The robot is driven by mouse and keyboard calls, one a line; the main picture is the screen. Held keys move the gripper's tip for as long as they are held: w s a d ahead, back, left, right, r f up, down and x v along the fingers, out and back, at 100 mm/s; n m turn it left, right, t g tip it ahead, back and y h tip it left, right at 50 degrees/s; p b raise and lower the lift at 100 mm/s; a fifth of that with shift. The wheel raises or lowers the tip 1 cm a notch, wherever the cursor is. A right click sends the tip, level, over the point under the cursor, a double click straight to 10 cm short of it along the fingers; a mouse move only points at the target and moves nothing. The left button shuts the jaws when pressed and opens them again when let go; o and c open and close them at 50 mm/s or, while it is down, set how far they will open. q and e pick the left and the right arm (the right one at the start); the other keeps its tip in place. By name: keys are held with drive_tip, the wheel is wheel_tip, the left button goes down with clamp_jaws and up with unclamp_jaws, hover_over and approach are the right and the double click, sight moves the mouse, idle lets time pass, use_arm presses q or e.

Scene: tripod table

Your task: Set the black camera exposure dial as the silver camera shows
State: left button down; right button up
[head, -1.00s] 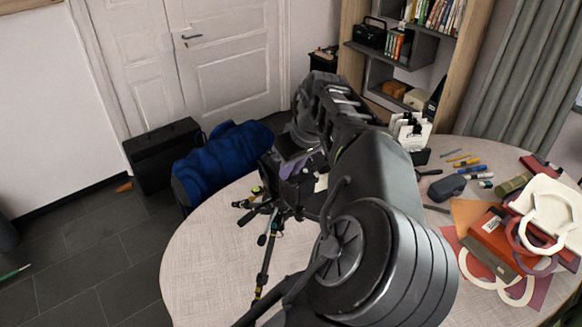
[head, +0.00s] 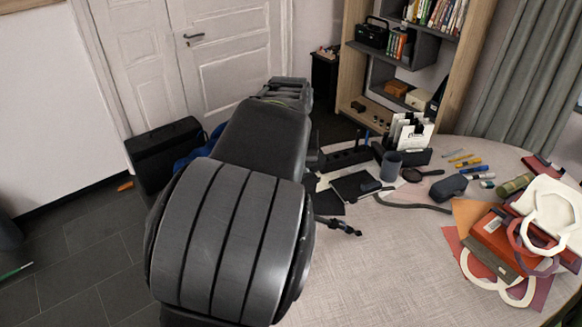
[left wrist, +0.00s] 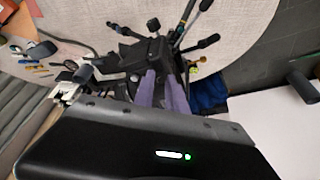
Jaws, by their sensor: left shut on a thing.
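The black camera (left wrist: 138,52) is on its tripod (left wrist: 200,42) in the left wrist view, just beyond my fingers. My left gripper (left wrist: 162,66) has its two purple fingers at the camera body, shut on a part of it. I cannot make out the dial there. In the head view my own arm hides that gripper and the camera; only a dark tripod part (head: 338,226) shows beside the arm. I cannot identify the silver camera in either view. My right gripper is in neither view.
The table (head: 400,270) has clear room at its front. Bags and books (head: 500,240) lie at the right, with pens (head: 465,165) and a grey cup (head: 390,165) behind. A black case (head: 165,155) stands on the floor and a shelf (head: 400,60) at the back.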

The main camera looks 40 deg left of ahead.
use_arm(q)
drive_tip(key=m, duration=0.1)
drive_tip(key=m+h, duration=0.1)
drive_tip(key=m, duration=0.1)
drive_tip(key=shift+s+a+m+t, duration=0.1)
drive_tip(key=shift+a+m+t, duration=0.1)
drive_tip(key=shift+m+t, duration=0.1)
drive_tip(key=m+h, duration=0.1)
drive_tip(key=m, duration=0.1)
drive_tip(key=m+h, duration=0.1)
drive_tip(key=m, duration=0.1)
drive_tip(key=shift+a+m, duration=0.2)
drive_tip(key=shift+m, duration=0.2)
drive_tip(key=c, duration=1.3)
unclamp_jaws()
drive_tip(key=shift+c, duration=0.2)
